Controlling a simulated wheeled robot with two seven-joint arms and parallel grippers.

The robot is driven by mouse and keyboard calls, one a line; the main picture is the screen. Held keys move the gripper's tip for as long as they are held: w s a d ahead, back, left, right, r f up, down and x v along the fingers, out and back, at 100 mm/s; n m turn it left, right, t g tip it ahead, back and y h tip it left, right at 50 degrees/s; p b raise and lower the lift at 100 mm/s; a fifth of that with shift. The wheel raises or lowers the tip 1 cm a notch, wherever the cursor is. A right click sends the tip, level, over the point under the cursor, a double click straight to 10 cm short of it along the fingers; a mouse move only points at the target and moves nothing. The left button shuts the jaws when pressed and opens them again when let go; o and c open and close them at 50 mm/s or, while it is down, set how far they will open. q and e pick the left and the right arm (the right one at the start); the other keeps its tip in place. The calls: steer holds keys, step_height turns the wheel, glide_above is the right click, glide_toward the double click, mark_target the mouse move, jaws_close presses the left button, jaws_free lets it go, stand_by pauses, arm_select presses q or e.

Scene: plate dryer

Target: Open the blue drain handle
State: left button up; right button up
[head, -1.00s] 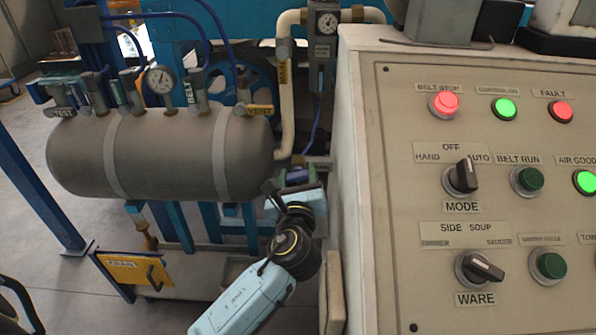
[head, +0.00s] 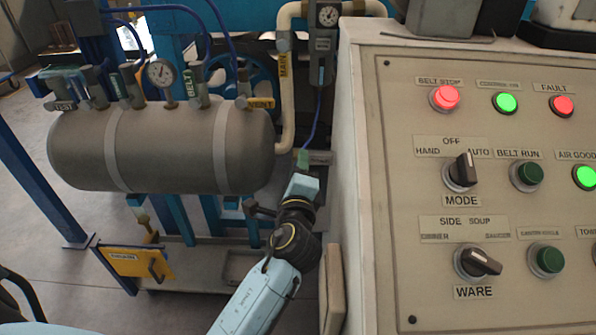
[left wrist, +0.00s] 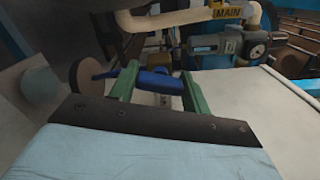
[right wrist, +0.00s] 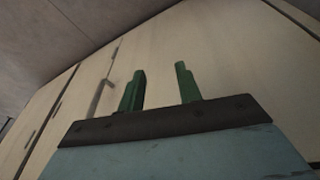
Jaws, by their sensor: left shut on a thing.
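The blue handle (left wrist: 158,81) shows in the left wrist view as a short dark-blue bar between the two green fingers of my left gripper (left wrist: 158,85). The gripper is shut on it. A round brown disc (left wrist: 88,73) lies just left of the fingers. In the head view my left gripper (head: 304,160) is beside the right end of the grey tank, left of the control panel; the handle is hidden there. My right gripper (right wrist: 160,88) is open and empty in the right wrist view, in front of pale cabinet panels.
A grey tank (head: 165,150) with valves and a gauge stands at the left. A yellow plate (head: 135,262) with a lever sits low under it. The control panel (head: 400,130) blocks the right side. A vertical pipe (head: 285,120) rises behind my left gripper.

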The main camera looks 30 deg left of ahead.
arm_select(q)
steer(key=shift+n, duration=0.8)
steer(key=shift+n+b, duration=0.35)
steer(key=shift+n, duration=0.45)
steer(key=shift+c, duration=0.2)
steer(key=shift+o, duration=0.2)
steer(key=shift+n, duration=0.4)
arm_select(e)
steer(key=r, duration=0.1)
steer(key=a+r, duration=0.1)
steer(key=r, duration=0.1)
steer(key=shift+s+a+r, duration=0.15)
steer(key=shift+s+r, duration=0.05)
steer(key=shift+s, duration=0.05)
arm_select(q)
steer(key=o, duration=1)
steer(key=shift+c, duration=0.2)
arm_select(e)
steer(key=shift+f, duration=0.1)
